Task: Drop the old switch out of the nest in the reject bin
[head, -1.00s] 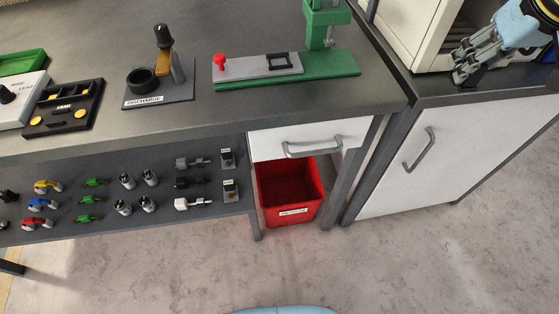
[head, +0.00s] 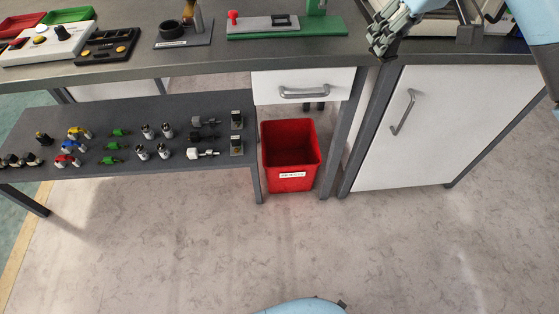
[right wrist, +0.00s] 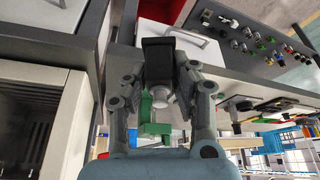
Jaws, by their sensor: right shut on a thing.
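The red reject bin (head: 291,180) stands on the floor under the white drawer, upright, with a white label on its front. It looks empty inside. My right gripper (head: 377,44) is at the right end of the workbench, above and to the right of the bin. In the right wrist view it is shut on a dark block, the old switch (right wrist: 158,55). A black frame, apparently the nest (head: 283,21), sits on the grey plate of the green fixture (head: 330,28) and looks empty. My left gripper is out of view.
The drawer (head: 335,83) with its handle overhangs the bin. A lower shelf (head: 120,185) with several plugs, connectors and switches is to the bin's left. A white cabinet (head: 420,140) stands to its right. Floor in front is clear.

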